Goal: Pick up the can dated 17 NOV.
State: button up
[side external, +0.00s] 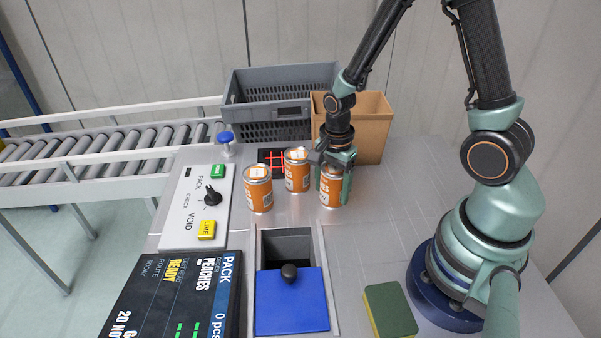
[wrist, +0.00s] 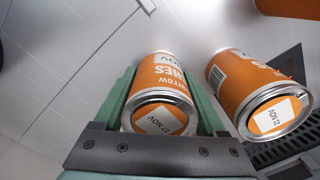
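Three orange cans stand on the bench in the side external view: a left can (side external: 258,190), a middle can (side external: 297,171) and a right can (side external: 330,188). My gripper (side external: 334,172) is low at the right can. In the wrist view, the can with the lid label 17 NOV (wrist: 162,118) is between the two green fingers of my gripper (wrist: 165,95). The fingers lie close along both its sides; whether they press on it I cannot tell. Another can (wrist: 258,90), with a different NOV date, stands just outside the right finger.
A grey crate (side external: 240,112) and a cardboard box (side external: 375,128) stand behind the cans. A control panel (side external: 180,222) is at the left, and a blue lid (side external: 292,302) with a knob lies by an opening in front. A green and yellow sponge (side external: 390,308) is near my base.

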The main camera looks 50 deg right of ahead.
grip_shut()
jog(key=shift+r, duration=0.15)
